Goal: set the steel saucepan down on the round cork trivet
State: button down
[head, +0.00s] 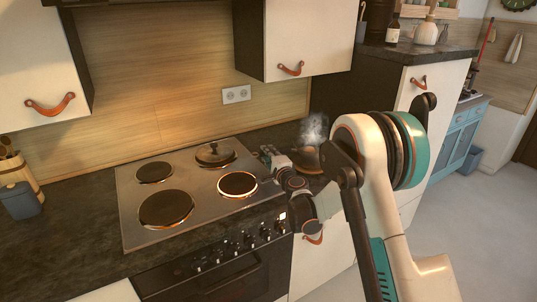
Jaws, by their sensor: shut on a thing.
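In the head view, my gripper (278,165) is over the worktop just right of the hob and looks shut. What is between its fingers is small and partly hidden. Beside it, to the right, is a dark, brownish rounded shape (306,158), which I take for the steel saucepan, with a pale wisp like steam above it. My arm covers its right side. I cannot make out the round cork trivet apart from this shape, nor tell whether the pan touches it.
The steel hob (141,221) has several round plates. A wall cabinet (290,35) hangs above.

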jog(key=shift+f+b, duration=0.3)
jog(key=c, duration=1.4)
grip_release()
jog(key=shift+c, duration=0.2)
jog(key=v, duration=1.2)
jog(key=s+d+r+n+g, duration=0.2)
jog(key=s+r+n+g, duration=0.2)
jog(key=s+r+n, duration=0.7)
jog(key=s+d+f+n+g+h, duration=0.1)
jog(key=s+d, duration=0.3)
jog(key=s, duration=0.6)
jog(key=s+d+f+n+g+h, duration=0.1)
jog(key=s+d+g+h, duration=0.2)
jog(key=s, duration=0.7)
jog(key=s+d+f+n+g+h, duration=0.1)
jog(key=s+d+n+h, duration=0.1)
jog(key=s+d, duration=0.4)
jog(key=s, duration=0.4)
jog(key=shift+s+g, duration=0.2)
jog(key=shift+g, duration=0.2)
